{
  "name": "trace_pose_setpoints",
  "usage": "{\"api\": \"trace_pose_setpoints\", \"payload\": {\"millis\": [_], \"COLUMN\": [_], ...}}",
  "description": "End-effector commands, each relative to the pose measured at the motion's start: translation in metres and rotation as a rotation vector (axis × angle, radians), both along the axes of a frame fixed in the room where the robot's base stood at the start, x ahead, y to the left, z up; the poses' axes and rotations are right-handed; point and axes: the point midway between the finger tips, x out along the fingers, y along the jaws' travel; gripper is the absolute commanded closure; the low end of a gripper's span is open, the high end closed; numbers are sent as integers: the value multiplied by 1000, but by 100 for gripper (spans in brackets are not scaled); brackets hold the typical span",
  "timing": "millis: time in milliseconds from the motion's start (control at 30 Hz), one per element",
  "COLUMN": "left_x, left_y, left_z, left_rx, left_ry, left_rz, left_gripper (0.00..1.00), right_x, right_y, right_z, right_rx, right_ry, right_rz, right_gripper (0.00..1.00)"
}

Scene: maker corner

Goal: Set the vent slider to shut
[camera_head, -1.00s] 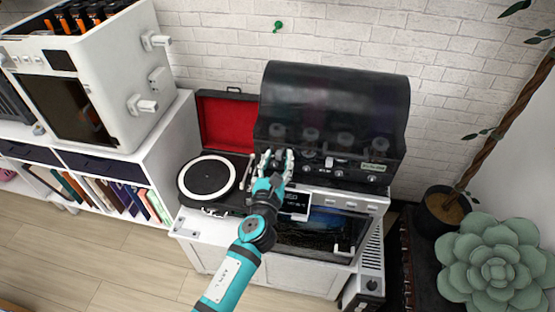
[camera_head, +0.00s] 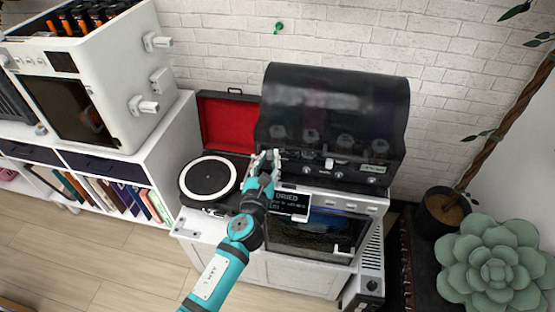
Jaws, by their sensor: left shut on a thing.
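The black machine (camera_head: 335,95) with a rounded see-through lid stands on a white cabinet against the brick wall. Its front panel has several small knobs and a small pale label (camera_head: 374,169). My left gripper (camera_head: 265,160) is at the left end of this panel. Its fingers are close together, shut on a small part there, apparently the vent slider. The fingers hide that part, so I cannot see its position. A dark display (camera_head: 288,201) just right of the gripper reads "DRIED" in its top line. My right gripper is not in view.
A turntable (camera_head: 210,178) with an open red-lined case is close to the left of my gripper. A glass-fronted oven-like unit (camera_head: 318,232) is below the panel. A white printer (camera_head: 112,80) stands on the bookshelf at left; plants stand at right.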

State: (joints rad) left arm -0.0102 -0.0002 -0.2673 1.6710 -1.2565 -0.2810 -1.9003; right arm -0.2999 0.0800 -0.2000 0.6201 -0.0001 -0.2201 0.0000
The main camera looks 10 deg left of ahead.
Motion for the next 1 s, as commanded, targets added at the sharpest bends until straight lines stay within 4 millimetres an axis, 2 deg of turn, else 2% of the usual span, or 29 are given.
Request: {"api": "trace_pose_setpoints", "payload": {"millis": [67, 300, 333, 500, 800, 867, 1000], "left_x": [0, 0, 0, 0, -4, -10, -34], "left_y": [8, 9, 10, 9, 8, 8, 8], "left_z": [1, 0, 0, 0, 0, 0, -1], "left_rx": [4, 1, 1, 1, 0, 0, 1], "left_ry": [1, 1, 1, 1, 1, 1, 3], "left_rz": [0, 5, 5, 4, 1, 1, 1], "left_gripper": [100, 100, 79, 60, 60, 60, 60], "right_x": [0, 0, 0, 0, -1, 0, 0], "right_y": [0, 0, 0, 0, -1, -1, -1], "right_z": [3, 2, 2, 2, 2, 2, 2], "right_rx": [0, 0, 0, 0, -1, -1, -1], "right_ry": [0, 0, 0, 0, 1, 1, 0], "right_rz": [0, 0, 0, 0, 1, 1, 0], "right_gripper": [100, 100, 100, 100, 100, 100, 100]}}
